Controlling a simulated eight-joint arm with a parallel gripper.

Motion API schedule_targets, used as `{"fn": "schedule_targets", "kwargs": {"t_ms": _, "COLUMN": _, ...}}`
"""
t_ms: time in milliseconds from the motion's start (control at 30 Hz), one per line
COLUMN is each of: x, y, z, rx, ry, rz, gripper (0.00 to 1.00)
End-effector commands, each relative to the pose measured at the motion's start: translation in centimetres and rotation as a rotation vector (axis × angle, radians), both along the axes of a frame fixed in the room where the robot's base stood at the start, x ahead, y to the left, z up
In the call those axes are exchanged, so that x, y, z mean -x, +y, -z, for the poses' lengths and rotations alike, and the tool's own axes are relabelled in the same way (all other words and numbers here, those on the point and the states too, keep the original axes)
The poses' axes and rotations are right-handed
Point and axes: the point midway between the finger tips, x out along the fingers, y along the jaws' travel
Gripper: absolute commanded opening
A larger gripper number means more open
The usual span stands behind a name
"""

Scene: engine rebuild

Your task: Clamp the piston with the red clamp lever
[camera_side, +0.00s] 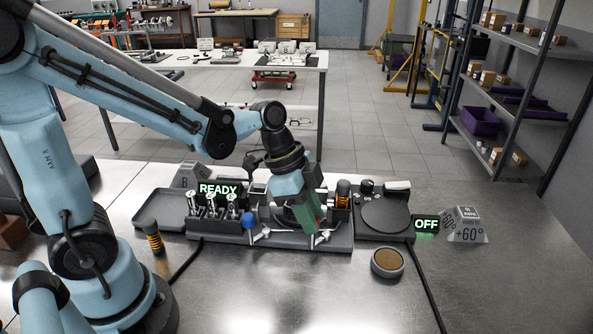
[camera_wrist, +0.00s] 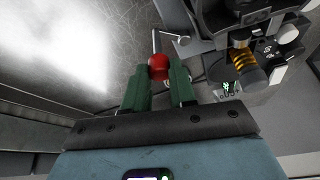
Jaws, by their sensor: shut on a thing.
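The red ball knob (camera_wrist: 158,67) of the clamp lever sits between the green fingers of my gripper (camera_wrist: 156,80) in the wrist view. My gripper is shut on it. In the side view my gripper (camera_side: 312,232) points down at the front right of the grey fixture (camera_side: 270,239), and its fingers hide the red knob. A thin metal rod (camera_wrist: 154,42) shows beyond the knob in the wrist view. I cannot clearly make out the piston; the fixture's middle is partly behind my gripper.
A blue-knobbed lever (camera_side: 249,221) stands left of my gripper. A black-and-orange cylinder (camera_side: 343,194) stands to its right, near a round dark plate (camera_side: 386,214). The READY sign (camera_side: 218,189) and OFF sign (camera_side: 426,224) are lit.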

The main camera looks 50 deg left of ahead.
Motion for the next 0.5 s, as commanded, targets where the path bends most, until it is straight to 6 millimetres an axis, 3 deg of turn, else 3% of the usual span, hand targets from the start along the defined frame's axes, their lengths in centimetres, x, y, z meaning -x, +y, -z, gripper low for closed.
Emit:
{"fn": "schedule_targets", "kwargs": {"t_ms": 33, "x": 0.04, "y": 0.09, "z": 0.04, "rx": -0.003, "ry": 0.001, "rz": 0.000, "gripper": 0.00}}
{"fn": "schedule_targets", "kwargs": {"t_ms": 67, "x": 0.04, "y": 0.09, "z": 0.04, "rx": -0.003, "ry": 0.001, "rz": -0.001, "gripper": 0.27}}
{"fn": "schedule_targets", "kwargs": {"t_ms": 200, "x": 0.03, "y": 0.09, "z": 0.04, "rx": -0.003, "ry": 0.001, "rz": -0.001, "gripper": 0.48}}
{"fn": "schedule_targets", "kwargs": {"t_ms": 500, "x": 0.02, "y": 0.07, "z": -0.01, "rx": -0.002, "ry": 0.001, "rz": -0.001, "gripper": 0.50}}
